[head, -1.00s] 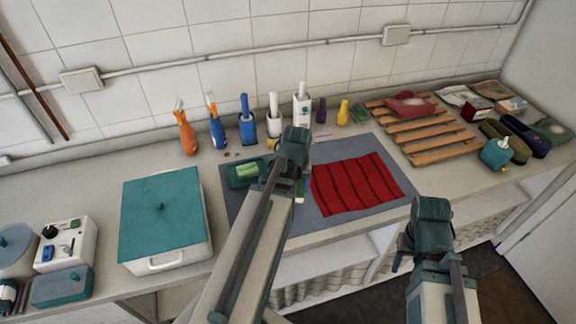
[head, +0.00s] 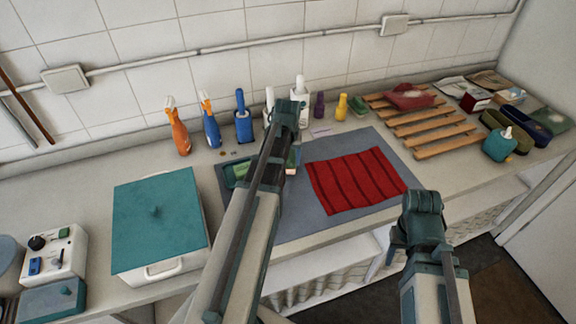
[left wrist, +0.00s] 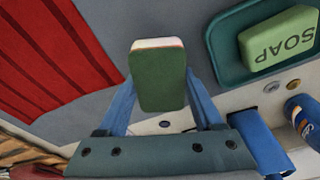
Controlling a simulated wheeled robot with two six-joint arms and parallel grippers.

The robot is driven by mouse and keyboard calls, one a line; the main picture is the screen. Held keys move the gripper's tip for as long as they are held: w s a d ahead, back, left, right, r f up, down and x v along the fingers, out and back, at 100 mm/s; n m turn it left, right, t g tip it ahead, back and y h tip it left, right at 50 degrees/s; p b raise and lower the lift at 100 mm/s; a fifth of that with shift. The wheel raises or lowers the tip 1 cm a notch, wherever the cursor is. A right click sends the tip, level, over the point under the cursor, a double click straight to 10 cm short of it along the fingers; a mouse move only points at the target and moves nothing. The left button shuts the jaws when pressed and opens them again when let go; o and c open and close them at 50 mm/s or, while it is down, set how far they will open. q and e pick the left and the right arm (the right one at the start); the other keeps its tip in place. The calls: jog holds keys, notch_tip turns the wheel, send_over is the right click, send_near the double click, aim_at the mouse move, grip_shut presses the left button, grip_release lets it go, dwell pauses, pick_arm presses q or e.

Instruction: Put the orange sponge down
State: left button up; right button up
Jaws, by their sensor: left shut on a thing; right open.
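My left gripper (head: 291,150) is shut on the sponge (left wrist: 158,80). In the left wrist view the sponge shows a dark green face towards the camera and a thin pale and orange edge, between the two blue fingers. It is over the grey mat (head: 325,222); I cannot tell whether it touches it. In the head view my left arm mostly hides it. My right gripper (head: 405,240) is open and empty, in front of the counter's edge.
A green soap (left wrist: 277,38) lies in a teal dish (left wrist: 222,62) beside the sponge. A red cloth (head: 355,180) lies on the mat to the right. Spray bottles (head: 178,128) and a blue holder (head: 243,127) stand behind. A teal-lidded tub (head: 160,263) is left.

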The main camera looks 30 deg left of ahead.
aim_at(288, 162)
pick_arm(q)
jog(key=shift+f+b, duration=0.4)
jog(key=shift+f, duration=0.5)
pick_arm(e)
jog(key=shift+d+f, duration=0.1)
jog(key=shift+f, duration=0.8)
pick_arm(q)
jog(key=shift+f, duration=0.15)
jog(key=o, duration=1.2)
pick_arm(e)
jog(key=shift+f, duration=0.15)
pick_arm(q)
jog(key=shift+r, duration=0.35)
jog(key=r+p, duration=0.4)
jog(key=s+r+p, duration=0.1)
jog(key=r+p, duration=0.2)
jog(key=p, duration=0.1)
jog(key=r+p, duration=0.4)
jog(key=shift+s+d+r, duration=0.3)
jog(key=shift+d+r, duration=0.05)
jog(key=shift+d, duration=0.05)
pick_arm(e)
notch_tip(288, 162, up, 12)
